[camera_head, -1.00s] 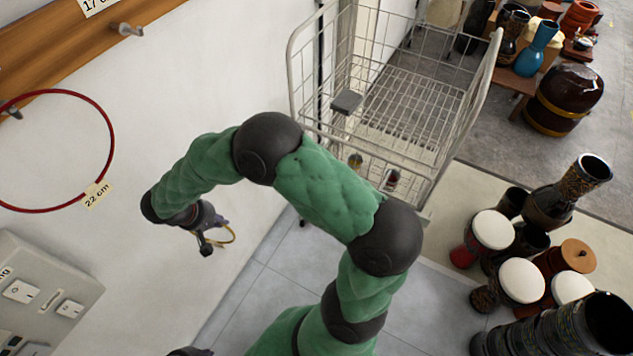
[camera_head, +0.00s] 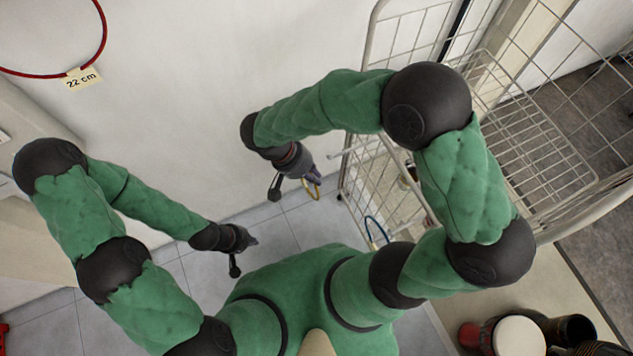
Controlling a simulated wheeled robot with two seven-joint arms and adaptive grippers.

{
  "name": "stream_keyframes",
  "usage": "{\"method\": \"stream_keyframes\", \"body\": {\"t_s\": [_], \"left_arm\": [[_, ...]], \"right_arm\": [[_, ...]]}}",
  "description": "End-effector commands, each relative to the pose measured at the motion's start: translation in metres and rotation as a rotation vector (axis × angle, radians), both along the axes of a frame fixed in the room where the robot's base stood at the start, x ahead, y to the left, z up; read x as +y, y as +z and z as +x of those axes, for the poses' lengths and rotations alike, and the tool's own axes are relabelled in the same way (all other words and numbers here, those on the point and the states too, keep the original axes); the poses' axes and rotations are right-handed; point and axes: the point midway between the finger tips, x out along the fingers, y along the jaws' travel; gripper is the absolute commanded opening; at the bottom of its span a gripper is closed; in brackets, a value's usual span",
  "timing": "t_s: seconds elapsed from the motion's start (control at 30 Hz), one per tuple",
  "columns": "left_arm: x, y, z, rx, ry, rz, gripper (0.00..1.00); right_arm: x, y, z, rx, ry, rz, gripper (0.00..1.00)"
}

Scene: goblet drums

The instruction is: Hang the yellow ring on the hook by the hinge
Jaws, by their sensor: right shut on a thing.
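The thin yellow ring (camera_head: 313,188) hangs from the fingertips of my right gripper (camera_head: 314,178), which is shut on it. The ring is small and seen partly edge-on, in the air left of the wire cart (camera_head: 372,60). A short pale prong (camera_head: 339,154) sticks out from the cart's left side, to the right of the ring and apart from it. I cannot tell whether it is the hook by the hinge; no hinge is clear. My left gripper (camera_head: 250,241) is low at the left, over the floor, with no ring visible in it. Its fingers are too small to read.
A blue ring (camera_head: 376,229) shows at the cart's lower left, partly behind my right arm. A red ring (camera_head: 104,35) with a "22 cm" tag (camera_head: 84,79) hangs on the white wall. Drums (camera_head: 519,336) stand at the lower right. Tiled floor (camera_head: 300,225) lies below.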

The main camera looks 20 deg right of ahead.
Motion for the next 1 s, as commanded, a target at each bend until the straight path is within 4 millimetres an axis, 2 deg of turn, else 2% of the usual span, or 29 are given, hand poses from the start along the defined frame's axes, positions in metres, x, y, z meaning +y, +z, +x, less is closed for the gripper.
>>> {"method": "stream_keyframes", "body": {"t_s": [0.17, 1.0], "left_arm": [[0.0, -0.006, 0.001, -0.002, 0.002, 0.0, 0.0], [0.0, -0.009, 0.0, -0.001, 0.0, 0.0, 0.0]], "right_arm": [[0.001, -0.002, -0.011, 0.001, -0.033, -0.012, 0.0], [-0.039, -0.006, -0.008, 0.001, -0.032, -0.011, 0.0]]}}
